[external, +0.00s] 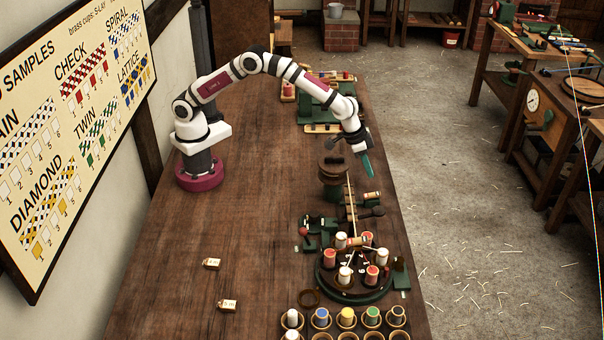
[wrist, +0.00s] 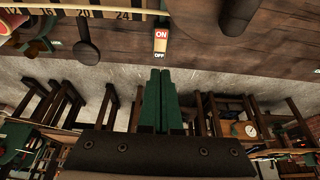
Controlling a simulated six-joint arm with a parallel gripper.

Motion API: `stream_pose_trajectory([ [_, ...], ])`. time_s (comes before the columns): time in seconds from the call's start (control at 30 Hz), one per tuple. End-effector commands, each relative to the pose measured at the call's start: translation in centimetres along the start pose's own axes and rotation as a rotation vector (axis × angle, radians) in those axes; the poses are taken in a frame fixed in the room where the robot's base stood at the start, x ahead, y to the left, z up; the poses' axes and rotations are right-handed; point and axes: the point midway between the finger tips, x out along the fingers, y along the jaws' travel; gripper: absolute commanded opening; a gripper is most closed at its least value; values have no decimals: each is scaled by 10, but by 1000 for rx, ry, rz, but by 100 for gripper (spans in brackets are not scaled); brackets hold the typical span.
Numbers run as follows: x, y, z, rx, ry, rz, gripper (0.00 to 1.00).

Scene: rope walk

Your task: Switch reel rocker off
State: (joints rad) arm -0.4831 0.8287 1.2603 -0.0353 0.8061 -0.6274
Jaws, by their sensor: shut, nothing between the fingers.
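The reel rocker (wrist: 160,41) shows in the wrist view near the top centre, at the edge of the wooden bench. Its upper part is red and marked ON; its lower part is pale and marked OFF. I cannot tell which half is pressed in. My gripper (wrist: 159,72) has its green fingers shut together and empty. The fingertips show just below the rocker in the picture, apart from it. In the external view my gripper (external: 369,174) hangs over the bench's right edge, beside a round wooden reel (external: 333,172). The rocker cannot be made out there.
A numbered scale (wrist: 80,13) and a dark round-headed knob (wrist: 87,50) lie left of the rocker; a dark post (wrist: 238,18) is to its right. A braiding carousel (external: 352,277) with several bobbins stands nearer the camera. The bench's left half (external: 240,220) is mostly clear.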

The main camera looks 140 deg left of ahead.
Motion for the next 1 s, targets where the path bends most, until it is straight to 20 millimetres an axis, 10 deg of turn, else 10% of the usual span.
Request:
stream_pose_trajectory([
  [0.3,59,0,5,0,-1,-1,0],
  [1.0,90,0,-5,1,-2,-1,0],
])
